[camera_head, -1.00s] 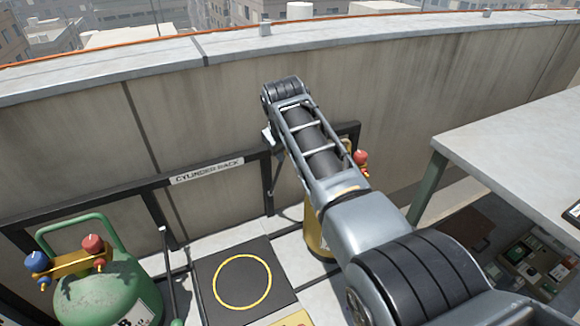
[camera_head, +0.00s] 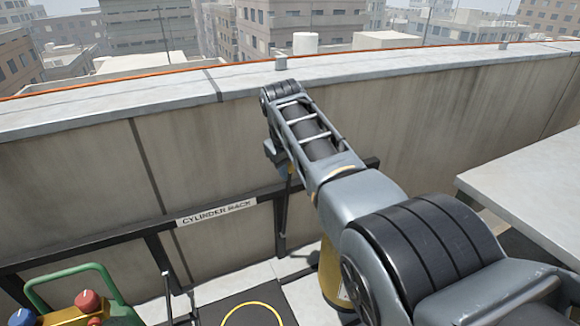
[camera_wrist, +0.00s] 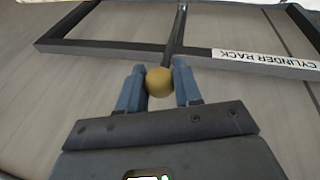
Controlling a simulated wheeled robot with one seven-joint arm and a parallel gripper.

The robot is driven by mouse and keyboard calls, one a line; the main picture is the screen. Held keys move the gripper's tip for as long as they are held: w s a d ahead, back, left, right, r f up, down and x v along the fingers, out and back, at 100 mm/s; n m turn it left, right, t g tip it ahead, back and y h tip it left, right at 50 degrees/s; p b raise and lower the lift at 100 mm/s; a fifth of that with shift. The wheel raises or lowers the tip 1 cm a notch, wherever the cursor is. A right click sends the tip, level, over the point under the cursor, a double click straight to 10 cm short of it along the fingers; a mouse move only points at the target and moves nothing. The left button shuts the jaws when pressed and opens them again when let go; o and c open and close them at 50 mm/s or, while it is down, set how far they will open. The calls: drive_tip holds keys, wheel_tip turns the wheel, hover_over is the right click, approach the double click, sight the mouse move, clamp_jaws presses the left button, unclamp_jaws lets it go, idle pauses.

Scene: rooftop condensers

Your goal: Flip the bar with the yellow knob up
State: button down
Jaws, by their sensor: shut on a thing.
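The yellow knob (camera_wrist: 159,82) sits between the two blue fingers of my gripper (camera_wrist: 159,88) in the wrist view. The fingers are shut on it. The dark bar (camera_wrist: 178,38) runs from the knob toward the top of that view, across the rack rail. My arm hides much of the bar there.
The dark rack frame (camera_head: 120,242) with its "CYLINDER RACK" label (camera_head: 217,212) stands before the concrete wall (camera_head: 80,180). A yellow cylinder (camera_head: 328,275) is partly behind my arm. A pale tabletop (camera_head: 530,200) is at right.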

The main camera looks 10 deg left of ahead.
drive_tip(key=shift+w+a+r, duration=0.1)
drive_tip(key=shift+w+r, duration=0.1)
drive_tip(key=c, duration=1.2)
unclamp_jaws()
drive_tip(key=o, duration=0.4)
drive_tip(key=shift+f, duration=0.15)
drive_tip(key=v, duration=0.7)
drive_tip(key=shift+s+r, duration=0.2)
drive_tip(key=shift+r, duration=0.15)
